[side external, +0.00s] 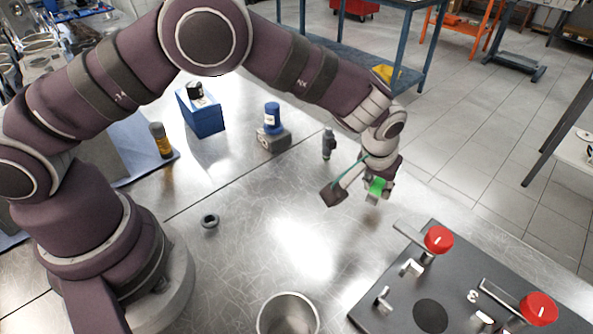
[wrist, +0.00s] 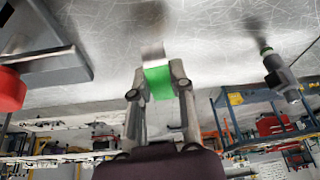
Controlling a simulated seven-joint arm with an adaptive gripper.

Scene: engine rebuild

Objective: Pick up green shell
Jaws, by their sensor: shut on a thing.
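The green shell (wrist: 159,82) sits between the two fingers of my gripper (wrist: 158,90) in the wrist view, with a light grey, metallic-looking piece at its far end. In the side view, the green shell (side external: 376,185) shows at the end of my gripper (side external: 374,190), partly hidden by the fingers. My gripper is shut on it. The shell appears held above the metal table (side external: 290,225), to the left of and behind the black plate; its exact height is hard to tell.
A black plate (side external: 395,310) with red knobs (side external: 438,239) and metal brackets stands at the front right. A metal cup (side external: 288,316) is at the front, and a dark ring (side external: 210,221) lies to the left. A small dark bottle-like part (side external: 328,144) stands behind my gripper. The table middle is clear.

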